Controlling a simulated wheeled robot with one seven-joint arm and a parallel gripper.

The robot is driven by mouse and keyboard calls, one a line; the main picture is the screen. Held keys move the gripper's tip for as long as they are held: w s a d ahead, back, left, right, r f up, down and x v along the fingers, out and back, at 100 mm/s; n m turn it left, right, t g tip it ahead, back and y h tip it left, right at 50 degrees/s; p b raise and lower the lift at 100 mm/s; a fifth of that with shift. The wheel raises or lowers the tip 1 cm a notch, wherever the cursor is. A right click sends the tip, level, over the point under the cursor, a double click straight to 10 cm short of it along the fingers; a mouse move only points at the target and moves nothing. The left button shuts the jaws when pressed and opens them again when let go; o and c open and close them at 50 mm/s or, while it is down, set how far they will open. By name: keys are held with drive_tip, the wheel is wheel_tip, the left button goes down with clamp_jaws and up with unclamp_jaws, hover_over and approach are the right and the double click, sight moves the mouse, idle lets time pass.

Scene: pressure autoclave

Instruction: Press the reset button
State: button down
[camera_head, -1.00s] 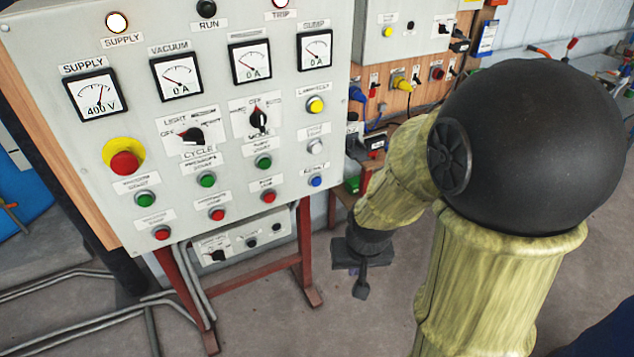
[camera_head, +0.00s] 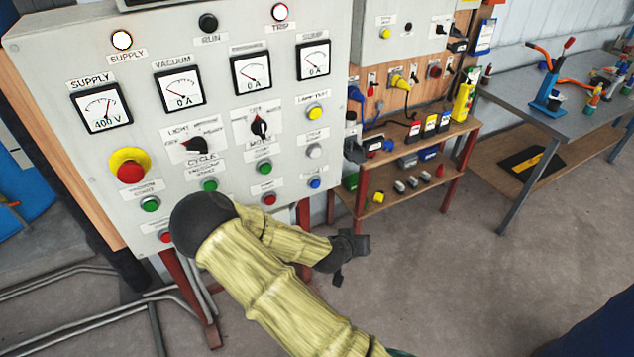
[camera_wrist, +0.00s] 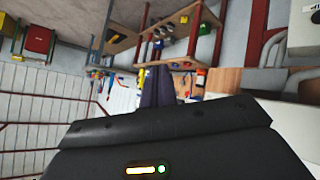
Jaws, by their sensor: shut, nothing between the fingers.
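The reset button is the blue button (camera_head: 315,183) at the lower right of the grey control panel (camera_head: 225,130), under a small label. It is in plain view in the head view. My gripper (camera_head: 338,277) is shut and empty, in front of the panel, lower and to the right of the blue button in the picture. It is apart from the button in the picture, and its depth from the panel is hard to tell. In the wrist view its dark fingers (camera_wrist: 157,87) are close together, and I cannot make out the blue button there.
A white button (camera_head: 314,151) and a yellow button (camera_head: 314,112) sit above the blue one. A red button (camera_head: 269,199) is to its left. A shelf with tools (camera_head: 400,185) stands to the right, and a workbench (camera_head: 560,115) stands farther right. The floor between is open.

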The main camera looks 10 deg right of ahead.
sight(316, 184)
drive_tip(key=w+a+r+n+t+p, duration=0.1)
drive_tip(key=w+a+r+n+t, duration=0.2)
drive_tip(key=w+a+r+t, duration=0.2)
drive_tip(key=shift+w+n+t+y, duration=0.3)
drive_tip(key=shift+w+n+y, duration=0.1)
drive_tip(key=shift+w, duration=0.45)
drive_tip(key=shift+w+a+f, duration=0.1)
drive_tip(key=shift+a, duration=0.1)
drive_tip(key=w+a+b, duration=0.1)
drive_tip(key=w+a, duration=0.1)
drive_tip(key=w, duration=0.6)
drive_tip(key=shift+a+b, duration=0.2)
drive_tip(key=shift+b, duration=0.15)
drive_tip(key=shift+w+a, duration=0.1)
drive_tip(key=shift+w, duration=0.1)
idle(0.9)
